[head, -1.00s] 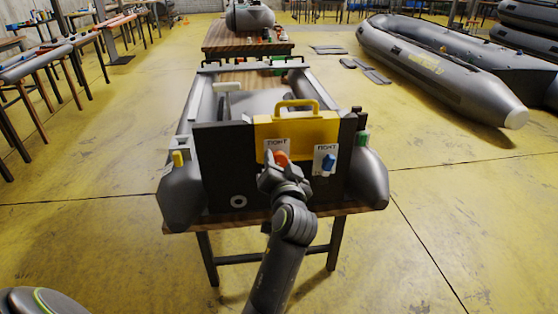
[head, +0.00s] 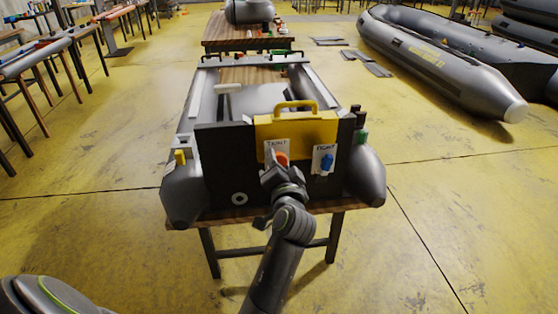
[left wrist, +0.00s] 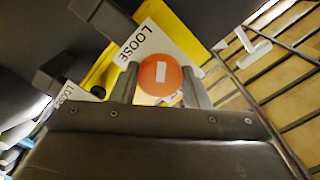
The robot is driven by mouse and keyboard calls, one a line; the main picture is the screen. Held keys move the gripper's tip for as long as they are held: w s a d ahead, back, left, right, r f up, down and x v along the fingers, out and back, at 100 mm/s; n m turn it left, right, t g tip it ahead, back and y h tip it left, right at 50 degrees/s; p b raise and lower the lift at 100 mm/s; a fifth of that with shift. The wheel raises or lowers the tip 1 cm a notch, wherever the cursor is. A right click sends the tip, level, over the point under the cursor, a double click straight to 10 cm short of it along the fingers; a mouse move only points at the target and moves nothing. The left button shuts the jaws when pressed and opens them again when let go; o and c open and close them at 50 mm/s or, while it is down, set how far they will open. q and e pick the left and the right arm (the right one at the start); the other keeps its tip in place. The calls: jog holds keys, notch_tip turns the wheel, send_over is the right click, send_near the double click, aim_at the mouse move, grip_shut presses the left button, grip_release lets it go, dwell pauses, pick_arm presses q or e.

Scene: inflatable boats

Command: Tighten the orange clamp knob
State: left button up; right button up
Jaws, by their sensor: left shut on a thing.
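The orange clamp knob (head: 282,158) is on a white label plate on the front of the yellow clamp (head: 298,130), on the boat's black transom (head: 225,165). In the left wrist view, the round orange knob (left wrist: 160,76) has a white mark on its face, and its plate reads LOOSE. My left gripper (head: 275,171) is at the knob and partly hides it in the head view. In the left wrist view its two fingers (left wrist: 161,88) are on either side of the knob, shut on it. My right gripper is not in view.
A blue knob (head: 327,162) on a similar plate is just right of the orange one. The grey boat (head: 181,200) rests on a wooden table (head: 338,207). Another inflatable boat (head: 440,65) lies at the right. The yellow floor in front is clear.

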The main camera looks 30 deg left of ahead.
pick_arm(q)
jog(key=shift+f+m+p, duration=0.1)
jog(key=shift+m+p, duration=0.65)
jog(key=shift+m, duration=0.15)
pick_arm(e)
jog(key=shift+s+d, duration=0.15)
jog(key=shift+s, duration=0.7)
pick_arm(q)
jog(key=m+p, duration=0.7)
jog(key=shift+m, duration=0.3)
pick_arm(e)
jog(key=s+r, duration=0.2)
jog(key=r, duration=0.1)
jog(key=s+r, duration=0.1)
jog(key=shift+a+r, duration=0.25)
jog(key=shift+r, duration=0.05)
